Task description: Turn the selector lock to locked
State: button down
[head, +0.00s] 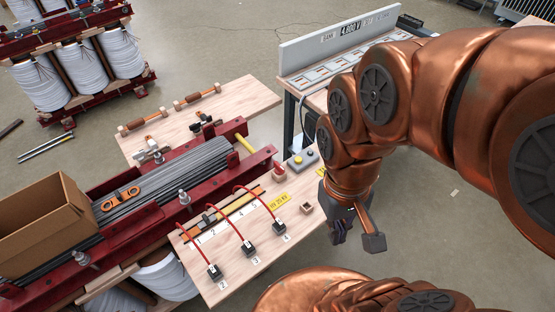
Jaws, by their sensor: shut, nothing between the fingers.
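My gripper (339,228) hangs fingers down just right of the near wooden board (230,285), apart from its fittings. Its dark fingers look shut and hold nothing that I can see. A strip marked with numbers (223,229) on the board has a yellow rail and a small dark slider (208,217), which looks like the selector. A red round fitting (279,173) stands on the board farther back. I cannot tell for certain which part is the lock, or its position; the details are too small.
Three red leads (263,205) arch to dark terminals on the board. A small wooden block (306,208) and a button box (303,160) are near my gripper. The steel core (175,175) in red clamps and a cardboard box (45,220) lie left. A grey-backed bench (340,45) stands behind.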

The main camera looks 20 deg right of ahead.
aim_at(279, 170)
jog(key=u, duration=2.7)
jog(key=k, duration=1.55)
jog(key=z, duration=1.9)
jog(key=i, duration=0.5)
jog(key=z, duration=0.05)
